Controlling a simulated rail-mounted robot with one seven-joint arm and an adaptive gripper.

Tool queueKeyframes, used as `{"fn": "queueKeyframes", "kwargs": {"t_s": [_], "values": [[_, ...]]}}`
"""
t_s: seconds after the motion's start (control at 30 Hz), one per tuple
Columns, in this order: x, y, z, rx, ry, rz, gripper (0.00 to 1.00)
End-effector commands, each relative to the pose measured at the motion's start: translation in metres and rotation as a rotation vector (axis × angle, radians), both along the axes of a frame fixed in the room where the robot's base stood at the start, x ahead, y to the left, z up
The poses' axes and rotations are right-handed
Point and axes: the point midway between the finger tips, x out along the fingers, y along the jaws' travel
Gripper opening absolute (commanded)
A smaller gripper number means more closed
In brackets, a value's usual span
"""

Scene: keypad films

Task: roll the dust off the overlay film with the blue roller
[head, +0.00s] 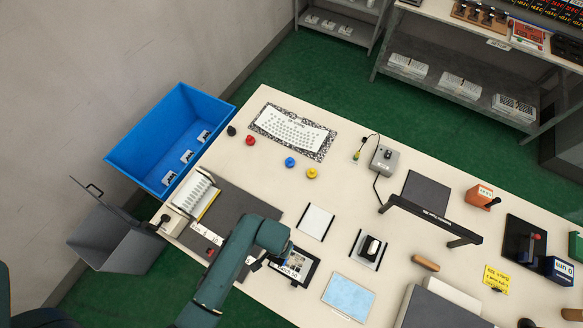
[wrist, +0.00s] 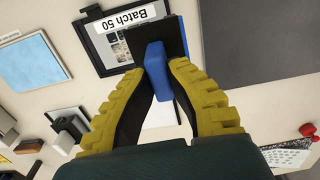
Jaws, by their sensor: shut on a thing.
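My gripper (wrist: 157,70) has yellow ribbed fingers and is shut on the blue handle of the roller (wrist: 156,58). The roller's dark, flat-looking head shows beyond the handle and overlaps one side of a black-framed tray (wrist: 84,32) labelled "Batch 50". The tray also shows in the head view (head: 309,272), partly behind my arm. A grey printed piece (wrist: 119,46) lies inside the tray; part of it is hidden by the roller. I cannot tell whether this is the overlay film, whether the roller touches it, or whether dust is on it.
A light blue pad (head: 349,297), a white plate with dark edges (head: 315,222) and a small black-and-white device (head: 371,248) lie near the tray. A dark mat (head: 232,208) is left. A black raised bar (head: 432,218) stands right. A blue bin (head: 160,135) is beyond the table's left edge.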

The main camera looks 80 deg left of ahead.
Motion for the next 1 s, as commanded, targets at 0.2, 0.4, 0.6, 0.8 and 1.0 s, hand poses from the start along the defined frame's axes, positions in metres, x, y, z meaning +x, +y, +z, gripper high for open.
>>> {"fn": "queueKeyframes", "kwargs": {"t_s": [0.2, 0.4, 0.6, 0.8, 1.0], "values": [[-0.005, -0.007, 0.004, 0.004, -0.003, 0.002, 0.0], [-0.005, -0.007, -0.016, 0.002, -0.002, 0.002, 0.0], [-0.005, -0.007, -0.041, 0.002, -0.002, 0.001, 0.0], [-0.005, -0.007, -0.053, 0.002, -0.002, 0.002, 0.0], [-0.005, -0.007, -0.051, 0.002, -0.002, 0.001, 0.0]]}}
